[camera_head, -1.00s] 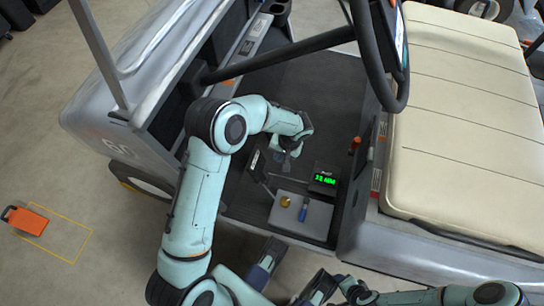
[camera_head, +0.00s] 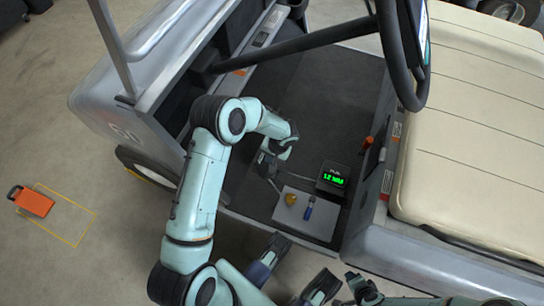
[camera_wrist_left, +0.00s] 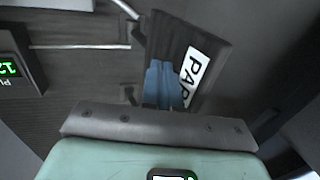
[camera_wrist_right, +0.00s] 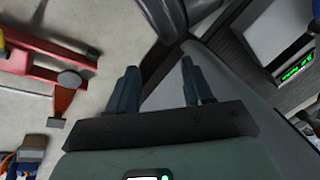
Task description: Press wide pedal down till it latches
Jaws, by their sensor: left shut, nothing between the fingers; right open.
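The wide pedal (camera_wrist_left: 212,45) is a dark plate with a white label reading "PAR", the rest of the label being cut off or hidden. It fills the upper middle of the left wrist view. My left gripper (camera_wrist_left: 166,80) is shut and empty, its blue-grey fingertips over the pedal's lower left part. I cannot tell whether they touch it. In the head view my left gripper (camera_head: 268,166) is over the cart floor and hides most of the pedal. My right gripper (camera_wrist_right: 160,78) is open and empty, away from the pedal.
A black box with a green readout (camera_head: 333,178) stands right of the pedal. A light grey plate (camera_head: 318,228) in front carries a yellow knob (camera_head: 290,199) and a blue item (camera_head: 309,208). The steering wheel (camera_head: 388,50) and seat (camera_head: 475,120) bound the right side.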

